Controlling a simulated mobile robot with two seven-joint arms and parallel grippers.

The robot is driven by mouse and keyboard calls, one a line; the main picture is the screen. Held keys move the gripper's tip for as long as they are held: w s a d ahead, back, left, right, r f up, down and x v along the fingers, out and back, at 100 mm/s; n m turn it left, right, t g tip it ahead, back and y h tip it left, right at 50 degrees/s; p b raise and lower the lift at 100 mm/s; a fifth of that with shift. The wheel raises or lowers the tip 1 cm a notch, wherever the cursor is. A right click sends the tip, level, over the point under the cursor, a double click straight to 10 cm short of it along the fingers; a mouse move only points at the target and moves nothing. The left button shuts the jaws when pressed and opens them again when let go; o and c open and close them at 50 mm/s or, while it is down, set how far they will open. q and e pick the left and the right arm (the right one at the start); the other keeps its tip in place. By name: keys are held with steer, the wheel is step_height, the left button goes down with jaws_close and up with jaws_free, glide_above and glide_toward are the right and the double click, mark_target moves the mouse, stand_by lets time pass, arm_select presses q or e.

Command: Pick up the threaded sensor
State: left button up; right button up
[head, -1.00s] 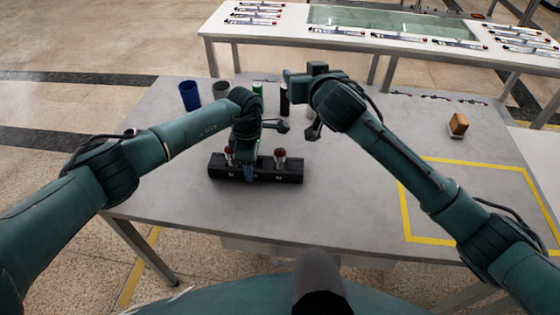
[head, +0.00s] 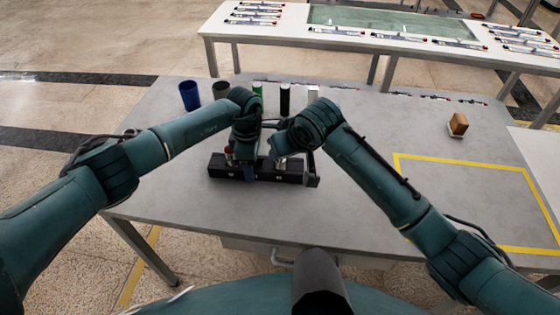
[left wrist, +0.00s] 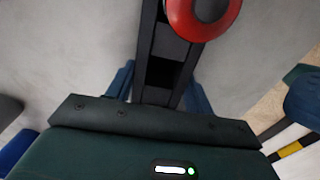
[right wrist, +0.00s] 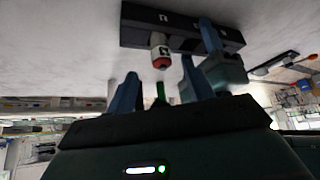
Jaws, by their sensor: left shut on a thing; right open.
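A black bar-shaped holder (head: 268,178) lies on the grey table, with sensors standing in it. My left gripper (head: 249,172) is shut on the holder near its middle; its blue fingers straddle the bar in the left wrist view (left wrist: 160,88). A red-capped sensor (left wrist: 200,14) stands beside that grip. In the right wrist view, a sensor with a white body and red end (right wrist: 160,52) projects from the holder. My right gripper (right wrist: 158,72) is open, its fingers apart on either side of that sensor's line. In the head view my right arm mostly hides this sensor.
A blue cup (head: 189,96), a grey-green cup (head: 220,90), a green cylinder (head: 257,90) and a black cylinder (head: 285,98) stand behind the holder. A brown block (head: 458,124) stands at right. The yellow-taped area (head: 460,205) is clear.

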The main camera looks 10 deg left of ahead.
steer(key=shift+x, duration=2.85)
steer(key=shift+a, duration=0.1)
steer(key=shift+c, duration=0.4)
steer(key=c, duration=1)
steer(key=shift+c, duration=0.2)
steer(key=shift+r, duration=0.15)
steer(key=shift+r, duration=0.35)
step_height(320, 180, up, 3)
steer(key=shift+f, duration=0.2)
steer(key=s+d, duration=0.4)
steer(key=s, duration=0.3)
steer(key=s+d, duration=0.5)
steer(key=s, duration=0.3)
steer(key=shift+s+d, duration=0.2)
